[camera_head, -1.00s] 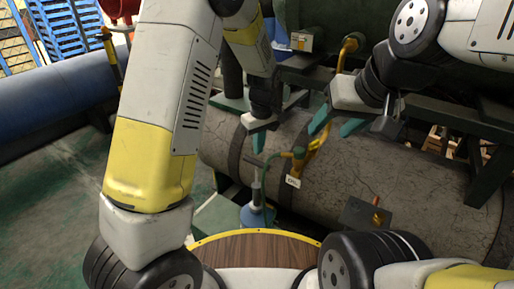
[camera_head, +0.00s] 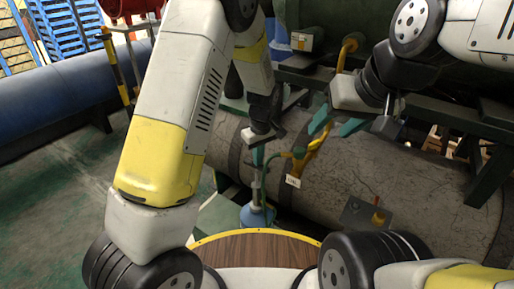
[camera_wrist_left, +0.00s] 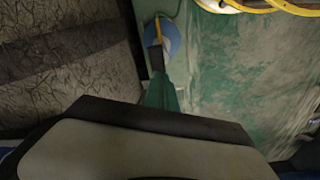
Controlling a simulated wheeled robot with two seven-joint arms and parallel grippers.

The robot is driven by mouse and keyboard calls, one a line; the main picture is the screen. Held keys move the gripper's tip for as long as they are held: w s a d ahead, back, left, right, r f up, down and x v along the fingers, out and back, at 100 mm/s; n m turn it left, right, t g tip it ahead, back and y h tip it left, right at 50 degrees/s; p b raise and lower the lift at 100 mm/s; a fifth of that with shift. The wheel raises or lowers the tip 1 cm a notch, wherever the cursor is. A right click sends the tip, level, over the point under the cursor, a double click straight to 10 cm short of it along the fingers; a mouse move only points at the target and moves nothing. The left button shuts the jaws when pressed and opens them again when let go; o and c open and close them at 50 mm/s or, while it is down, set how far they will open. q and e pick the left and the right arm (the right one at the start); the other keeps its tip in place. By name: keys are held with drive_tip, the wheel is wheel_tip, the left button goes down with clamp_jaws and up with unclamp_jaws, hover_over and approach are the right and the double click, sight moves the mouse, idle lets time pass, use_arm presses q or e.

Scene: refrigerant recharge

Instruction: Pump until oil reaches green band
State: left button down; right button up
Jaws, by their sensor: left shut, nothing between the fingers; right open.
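The hand pump (camera_head: 257,215) has a round blue base and an upright rod and stands in front of the large grey cylinder. In the head view my left gripper (camera_head: 258,158) is shut and empty, pointing down at the top of the rod; I cannot tell whether it touches. In the left wrist view its green fingers (camera_wrist_left: 162,95) lie together, just short of the dark handle and blue pump base (camera_wrist_left: 169,36). My right gripper (camera_head: 338,127) is open and empty above the cylinder. No oil level or green band can be made out.
A green hose and a yellow pipe (camera_head: 313,152) with a small white label (camera_head: 293,181) rise beside the pump. The grey cylinder (camera_head: 420,190) fills the middle. A round wooden top (camera_head: 258,250) is in front.

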use_arm(q)
wheel_tip(320, 180, down, 5)
drive_tip(key=shift+f, duration=0.1)
drive_tip(key=s+d, duration=0.1)
drive_tip(key=s+r, duration=0.1)
drive_tip(key=shift+s+d+r, duration=0.1)
drive_tip(key=shift+s+d, duration=0.25)
wheel_tip(320, 180, up, 8)
drive_tip(key=shift+s+d, duration=0.2)
drive_tip(key=shift+s, duration=0.1)
idle(0.3)
idle(1.5)
wheel_tip(320, 180, up, 17)
drive_tip(key=m+t+h, duration=0.2)
drive_tip(key=m+h, duration=0.1)
drive_tip(key=m, duration=0.1)
hover_over(258, 169)
drive_tip(key=s+a, duration=0.8)
drive_tip(key=s, duration=0.2)
drive_tip(key=s+a+r+m+t, duration=0.1)
drive_tip(key=s+a+r, duration=0.2)
drive_tip(key=s, duration=0.3)
drive_tip(key=s+a+r+m+t, duration=0.2)
drive_tip(key=s+r, duration=0.1)
drive_tip(key=s, duration=0.2)
drive_tip(key=shift+s+a, duration=0.4)
